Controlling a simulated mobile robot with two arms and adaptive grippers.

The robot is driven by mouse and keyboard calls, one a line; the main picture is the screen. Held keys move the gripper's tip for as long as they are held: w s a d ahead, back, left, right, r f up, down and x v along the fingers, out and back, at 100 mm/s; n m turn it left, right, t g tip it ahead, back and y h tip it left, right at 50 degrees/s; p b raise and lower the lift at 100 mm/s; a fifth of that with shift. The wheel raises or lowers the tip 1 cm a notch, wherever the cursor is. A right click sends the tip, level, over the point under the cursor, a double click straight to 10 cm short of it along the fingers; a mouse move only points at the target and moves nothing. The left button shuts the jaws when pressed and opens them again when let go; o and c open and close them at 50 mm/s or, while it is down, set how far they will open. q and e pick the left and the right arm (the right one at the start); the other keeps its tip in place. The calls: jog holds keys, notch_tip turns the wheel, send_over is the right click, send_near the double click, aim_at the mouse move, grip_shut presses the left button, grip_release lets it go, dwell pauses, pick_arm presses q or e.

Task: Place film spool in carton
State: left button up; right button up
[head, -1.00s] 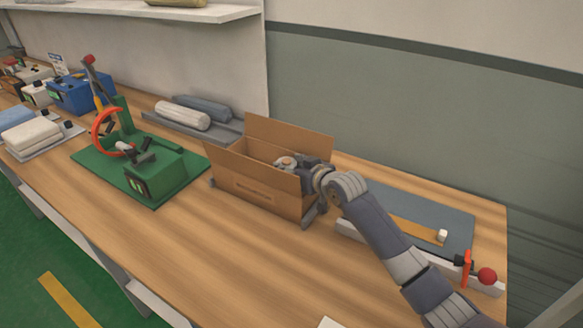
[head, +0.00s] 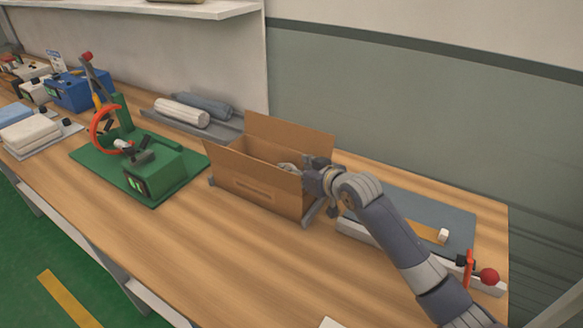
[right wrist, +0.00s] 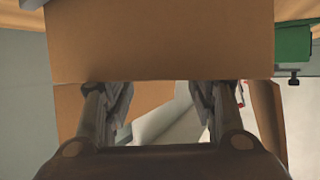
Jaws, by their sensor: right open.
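The open brown carton (head: 255,192) stands on the bench with its flaps spread. My right gripper (head: 290,168) reaches in from the right, its fingers at the carton's right side, over the opening. In the right wrist view, my right gripper (right wrist: 162,105) is open, with both fingers apart beside a brown cardboard panel of the carton (right wrist: 160,45). A pale grey shape shows between and beyond the fingers; I cannot tell what it is. I cannot make out the film spool; the carton's walls hide most of its inside. My left gripper is not in view.
Left of the carton is a green fixture (head: 165,172) with a red ring. Behind are a white roll (head: 182,113) and a grey roll (head: 205,104) on a grey tray. A grey mat (head: 440,215) lies to the right. The bench front is clear.

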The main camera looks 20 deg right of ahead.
jog(key=v, duration=0.4)
jog(key=shift+w+d+r, duration=0.1)
jog(key=shift+d, duration=0.1)
jog(key=shift+a+r, duration=0.1)
